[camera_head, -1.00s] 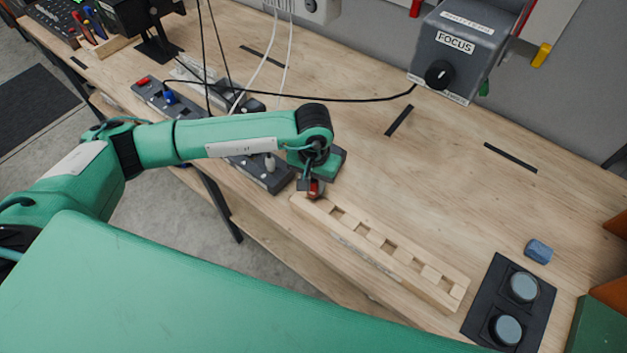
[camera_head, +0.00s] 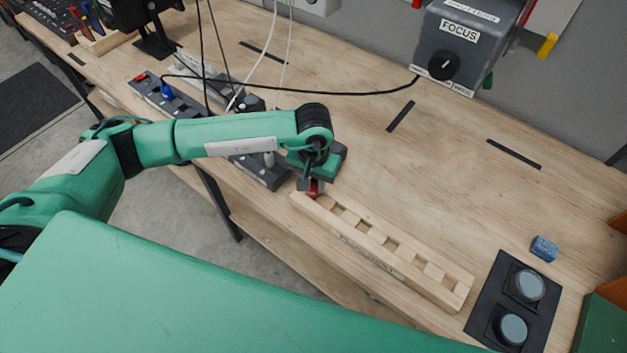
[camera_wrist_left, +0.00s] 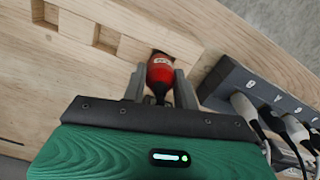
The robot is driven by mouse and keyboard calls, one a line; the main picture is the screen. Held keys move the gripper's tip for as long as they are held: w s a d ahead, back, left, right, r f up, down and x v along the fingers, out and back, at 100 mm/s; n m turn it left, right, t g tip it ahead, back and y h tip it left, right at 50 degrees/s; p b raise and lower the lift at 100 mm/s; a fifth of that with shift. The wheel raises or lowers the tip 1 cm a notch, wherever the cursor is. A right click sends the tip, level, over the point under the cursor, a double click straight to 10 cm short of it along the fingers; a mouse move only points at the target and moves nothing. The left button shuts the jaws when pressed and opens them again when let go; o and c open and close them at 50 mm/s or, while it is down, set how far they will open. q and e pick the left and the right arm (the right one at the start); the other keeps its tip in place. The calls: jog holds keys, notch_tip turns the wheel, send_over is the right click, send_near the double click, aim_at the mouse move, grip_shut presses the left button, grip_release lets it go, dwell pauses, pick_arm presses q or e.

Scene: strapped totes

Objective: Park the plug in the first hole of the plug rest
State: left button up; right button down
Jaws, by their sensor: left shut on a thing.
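The plug (camera_wrist_left: 160,72) is red with a dark lower end and a small pale label, and sits between the two grey fingers of my left gripper (camera_wrist_left: 162,84). In the head view the left gripper (camera_head: 310,187) is over the left end of the wooden plug rest (camera_head: 415,253), with a bit of red showing below it. In the left wrist view the plug's far end is at the end hole of the plug rest (camera_wrist_left: 122,42); how deep it sits is hidden. The other holes in view look empty. My right gripper is not in view.
A grey FOCUS box (camera_head: 460,45) stands at the back. A blue block (camera_head: 544,248) and black pad (camera_head: 497,290) lie at right.

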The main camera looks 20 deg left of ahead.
pick_arm(q)
jog(key=o, duration=1.2)
jog(key=shift+c, duration=0.2)
notch_tip(320, 180, up, 14)
jog(key=b, duration=0.5)
